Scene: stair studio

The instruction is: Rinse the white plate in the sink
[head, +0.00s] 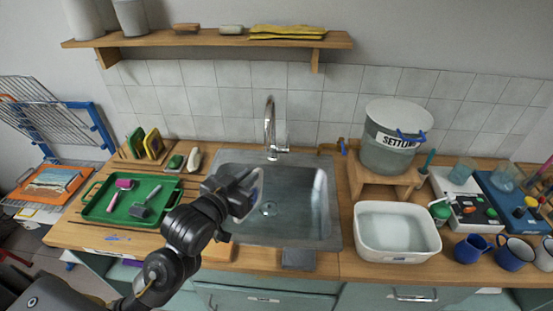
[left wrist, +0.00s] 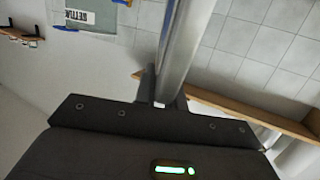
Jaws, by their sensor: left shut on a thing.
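My left gripper (head: 250,190) reaches in from the left over the left part of the steel sink (head: 285,222). It is shut on the white plate (head: 258,184), which shows only as a pale, steeply tilted sliver beside the fingers. In the left wrist view the plate (left wrist: 183,45) is a grey-white band seen nearly edge-on, rising from between the fingers (left wrist: 162,95). The tap (head: 270,125) stands behind the sink, its spout over the basin. I cannot tell whether water runs. My right gripper is not in view.
A green tray (head: 112,215) with brushes lies left of the sink. A white basin (head: 397,250) of water and a SETTLING bucket (head: 390,155) on a wooden stand are to the right. Blue mugs (head: 472,249) stand at far right. A shelf (head: 190,41) runs above.

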